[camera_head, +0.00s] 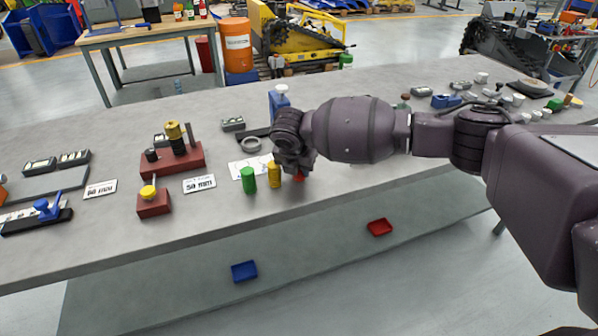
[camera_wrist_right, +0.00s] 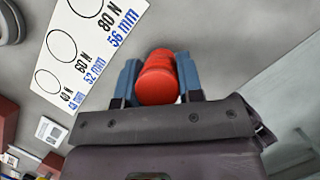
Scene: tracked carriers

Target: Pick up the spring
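Three coloured cylinders, which look like the springs, are in a row near the table's front edge in the head view: a green one (camera_head: 248,180), a yellow one (camera_head: 274,174) and a red one (camera_head: 299,177). My right gripper (camera_head: 296,168) points down at the red one and hides most of it. In the right wrist view the red spring (camera_wrist_right: 158,78) is between the blue fingers of the right gripper (camera_wrist_right: 160,80), with no clear gap on either side. Whether it touches the table is hidden. My left gripper is out of view.
A printed card (camera_wrist_right: 85,45) with circles and force values lies beside the springs. A dark red block with posts (camera_head: 172,160) and a smaller block with a yellow knob (camera_head: 153,202) stand left. Blue (camera_head: 244,271) and red (camera_head: 380,227) trays are below the front edge.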

